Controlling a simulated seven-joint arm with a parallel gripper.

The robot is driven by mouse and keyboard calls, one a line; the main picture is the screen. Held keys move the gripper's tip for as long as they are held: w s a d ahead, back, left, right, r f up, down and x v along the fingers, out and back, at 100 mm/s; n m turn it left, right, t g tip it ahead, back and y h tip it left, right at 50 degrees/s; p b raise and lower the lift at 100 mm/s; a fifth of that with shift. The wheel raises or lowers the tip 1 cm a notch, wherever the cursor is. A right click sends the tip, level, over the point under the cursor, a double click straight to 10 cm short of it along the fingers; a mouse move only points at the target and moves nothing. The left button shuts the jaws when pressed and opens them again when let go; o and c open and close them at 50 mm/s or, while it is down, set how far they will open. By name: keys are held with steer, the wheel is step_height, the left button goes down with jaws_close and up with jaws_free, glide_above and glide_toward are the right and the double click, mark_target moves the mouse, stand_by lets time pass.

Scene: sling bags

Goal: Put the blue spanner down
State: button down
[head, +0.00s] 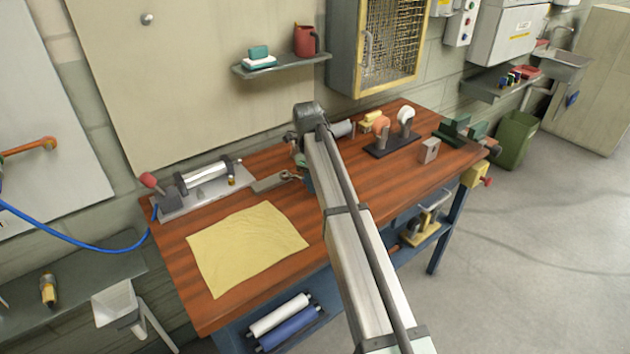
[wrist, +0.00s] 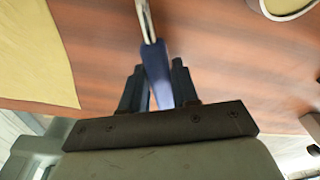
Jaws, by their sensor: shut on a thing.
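The blue spanner (wrist: 155,70) shows in the wrist view, its blue handle between the two dark fingers of my gripper (wrist: 158,78) and its bare metal shaft running up out of the top of the picture. My gripper is shut on the handle, above the wooden bench top (wrist: 105,45). The gap between spanner and wood is hard to judge. In the head view my arm hides most of the gripper and the spanner's handle.
A yellow cloth (head: 245,248) lies flat on the bench (head: 200,312), left of my arm; it also shows in the wrist view (wrist: 35,55). A clamp fixture (head: 205,190) stands at the back left. A two-wheel grinder (head: 392,142) and a small grey block (head: 430,151) stand to the right.

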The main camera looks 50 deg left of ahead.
steer(key=shift+f, duration=0.35)
steer(key=c, duration=0.8)
jaws_free()
steer(key=shift+c, duration=0.2)
step_height(320, 180, up, 13)
steer(key=a, duration=0.1)
steer(key=shift+s, duration=0.25)
steer(key=shift+a+f, duration=0.1)
steer(key=shift+f, duration=0.05)
